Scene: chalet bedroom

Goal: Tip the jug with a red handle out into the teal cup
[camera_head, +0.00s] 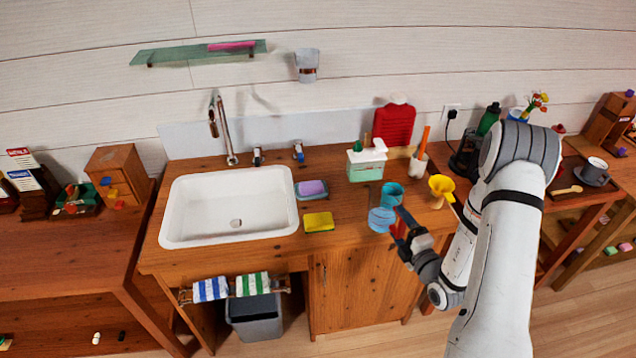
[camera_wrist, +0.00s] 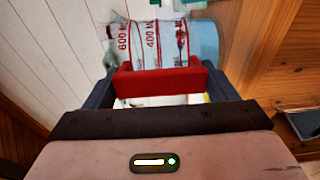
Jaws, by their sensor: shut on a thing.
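The jug (camera_head: 380,220) is clear with a light blue lower part and stands or hangs over the front of the wooden counter. In the wrist view the jug (camera_wrist: 150,42) shows red volume marks and a red handle (camera_wrist: 160,82). My gripper (camera_head: 402,230) is shut on that handle; in the wrist view its fingers (camera_wrist: 160,88) lie on either side of it. The jug looks close to upright; whether it touches the counter I cannot tell. The teal cup (camera_head: 392,192) stands upright just behind the jug, its lower part partly hidden by it.
A yellow funnel-like thing (camera_head: 441,187) stands right of the cup. A yellow sponge (camera_head: 319,222) lies to the left, near the white sink (camera_head: 228,207). A white-lidded box (camera_head: 366,163) and a white pot (camera_head: 418,166) stand behind. My arm covers the counter's right end.

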